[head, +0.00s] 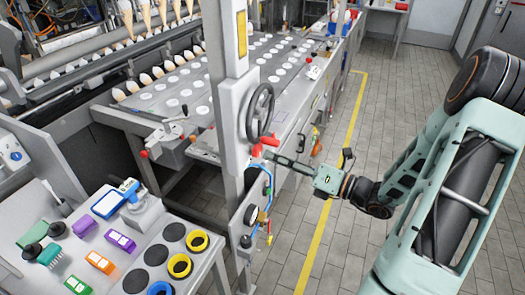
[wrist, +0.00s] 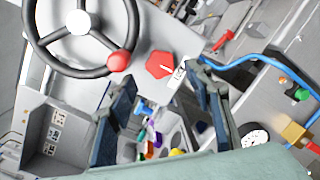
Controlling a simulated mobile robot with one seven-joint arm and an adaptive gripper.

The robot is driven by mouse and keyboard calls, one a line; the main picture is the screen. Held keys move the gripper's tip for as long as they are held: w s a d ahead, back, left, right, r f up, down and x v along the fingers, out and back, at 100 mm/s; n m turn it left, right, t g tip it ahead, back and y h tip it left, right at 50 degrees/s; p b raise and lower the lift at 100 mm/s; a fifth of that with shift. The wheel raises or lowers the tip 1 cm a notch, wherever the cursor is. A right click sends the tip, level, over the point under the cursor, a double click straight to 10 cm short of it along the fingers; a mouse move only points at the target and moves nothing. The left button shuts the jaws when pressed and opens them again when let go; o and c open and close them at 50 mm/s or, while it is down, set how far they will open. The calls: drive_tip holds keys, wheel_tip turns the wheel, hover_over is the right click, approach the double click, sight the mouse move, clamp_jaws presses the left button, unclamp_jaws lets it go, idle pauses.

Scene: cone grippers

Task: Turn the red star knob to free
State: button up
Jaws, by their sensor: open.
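The red star knob (wrist: 160,64) sits on a pale panel, just right of the handwheel (wrist: 78,22) in the wrist view. A white mark shows on its face, and a small white label (wrist: 178,74) is beside it, too small to read. In the head view the knob (head: 257,150) is below the handwheel (head: 260,112), partly hidden near my fingertips. My gripper (wrist: 163,90) is open, with one dark finger on each side below the knob. Nothing is between the fingers. I cannot tell whether a finger touches the knob.
The wheel's red handle ball (wrist: 119,61) is close left of the knob. A blue hose (wrist: 250,60) and a round gauge (wrist: 255,138) are on the right. A bench (head: 140,250) with coloured parts stands at lower left. The tiled floor (head: 340,240) is clear.

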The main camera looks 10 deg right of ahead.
sight(260, 152)
drive_tip(key=x, duration=0.5)
drive_tip(key=c, duration=1.2)
drive_tip(key=shift+o, duration=0.2)
